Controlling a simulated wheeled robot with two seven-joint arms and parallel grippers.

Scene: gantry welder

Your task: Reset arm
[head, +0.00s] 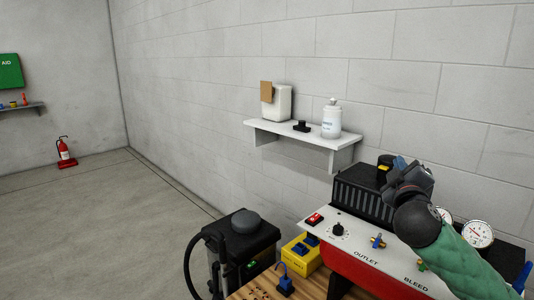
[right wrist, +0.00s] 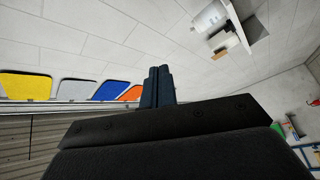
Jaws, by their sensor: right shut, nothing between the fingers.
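My right arm comes in from the lower right of the head view in a green sleeve. Its right gripper (head: 400,163) is raised above the compressor-like machine and points away toward the block wall. In the right wrist view, the two dark blue fingers of the right gripper (right wrist: 160,72) are pressed together with nothing between them. My left arm and left gripper do not show in either view.
Below my right arm is a red and white panel (head: 345,240) with gauges and knobs. A wall shelf (head: 262,128) holds a white jug (head: 277,104) and a bottle (head: 331,120). A black vacuum (head: 240,240) and yellow box (head: 303,252) stand left. Open floor lies further left.

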